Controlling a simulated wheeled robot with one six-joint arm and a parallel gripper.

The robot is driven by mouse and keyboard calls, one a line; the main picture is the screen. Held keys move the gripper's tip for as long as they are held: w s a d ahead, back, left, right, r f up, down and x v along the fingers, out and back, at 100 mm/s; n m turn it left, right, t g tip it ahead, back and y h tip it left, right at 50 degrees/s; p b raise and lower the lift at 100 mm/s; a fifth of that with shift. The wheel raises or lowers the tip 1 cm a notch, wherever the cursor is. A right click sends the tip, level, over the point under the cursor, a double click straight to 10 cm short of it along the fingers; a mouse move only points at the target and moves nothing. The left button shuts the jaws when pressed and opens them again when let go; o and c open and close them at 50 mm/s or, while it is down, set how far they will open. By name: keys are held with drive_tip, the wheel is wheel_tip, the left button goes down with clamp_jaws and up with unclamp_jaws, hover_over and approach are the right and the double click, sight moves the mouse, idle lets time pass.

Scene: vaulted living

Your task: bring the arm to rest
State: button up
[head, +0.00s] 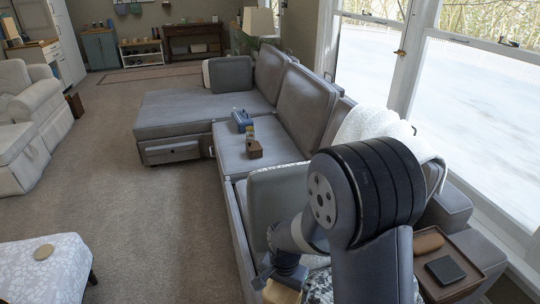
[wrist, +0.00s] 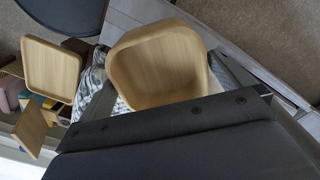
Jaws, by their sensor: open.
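My arm rises at the lower right of the head view and bends down over the near end of the grey sofa (head: 240,148). My gripper (head: 277,281) points down at the bottom edge of that view, open, with part of a light wooden thing (head: 281,294) just below it. In the wrist view a rounded, open wooden container (wrist: 165,65) lies ahead of the gripper. I cannot tell whether the fingers touch it. A dark part of mine covers the lower part of that view.
A brown tray (head: 470,245) with a dark square item sits on the sofa's right arm. A grey cushion (head: 275,195) and white throw (head: 375,125) are near my arm. A wooden tray (wrist: 50,68) shows at left in the wrist view. Carpet (head: 120,190) is clear to the left.

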wheel_tip(320, 180, up, 10)
drive_tip(key=p, duration=0.8)
drive_tip(key=shift+r, duration=0.2)
